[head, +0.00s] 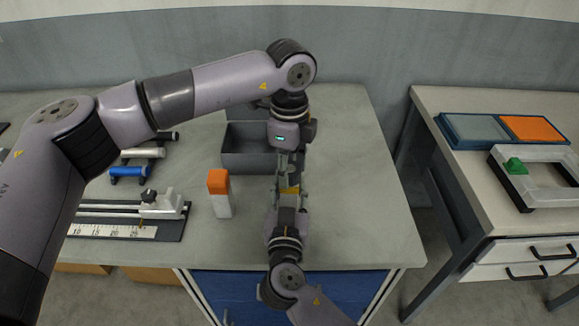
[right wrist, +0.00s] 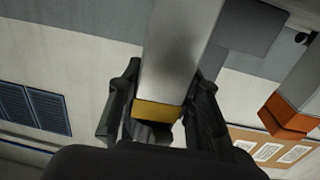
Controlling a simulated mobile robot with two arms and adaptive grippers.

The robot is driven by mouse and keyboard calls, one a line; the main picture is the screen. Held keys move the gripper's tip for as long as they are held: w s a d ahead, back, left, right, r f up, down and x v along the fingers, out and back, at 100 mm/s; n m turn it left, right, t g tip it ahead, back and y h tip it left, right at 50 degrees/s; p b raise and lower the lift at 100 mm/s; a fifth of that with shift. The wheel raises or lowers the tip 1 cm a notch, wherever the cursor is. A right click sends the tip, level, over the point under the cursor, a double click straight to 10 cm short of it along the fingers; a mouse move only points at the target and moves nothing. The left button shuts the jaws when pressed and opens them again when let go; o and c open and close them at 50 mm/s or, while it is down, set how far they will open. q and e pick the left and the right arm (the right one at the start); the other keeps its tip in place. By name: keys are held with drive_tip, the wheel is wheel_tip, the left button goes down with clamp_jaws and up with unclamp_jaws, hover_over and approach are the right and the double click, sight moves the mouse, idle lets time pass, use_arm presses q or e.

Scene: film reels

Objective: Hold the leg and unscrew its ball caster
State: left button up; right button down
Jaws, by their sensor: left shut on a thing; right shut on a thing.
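The leg (right wrist: 178,60) is a pale grey bar with a yellow end band (right wrist: 157,112) in the right wrist view.
A white block with an orange top (head: 219,180) stands just left of the grippers. A grey open bin (head: 240,160) lies behind. A ruler fixture (head: 115,228) and small rollers (head: 130,171) are left. A side table (head: 470,180) stands right, across a gap.

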sight(290, 168)
use_arm(q)
drive_tip(key=shift+r, duration=0.2)
drive_tip(key=shift+r, duration=0.9)
drive_tip(key=shift+r, duration=0.15)
drive_tip(key=shift+r, duration=1.9)
use_arm(e)
drive_tip(key=c, duration=1.1)
unclamp_jaws()
drive_tip(key=shift+o, duration=0.2)
drive_tip(key=shift+s, duration=0.1)
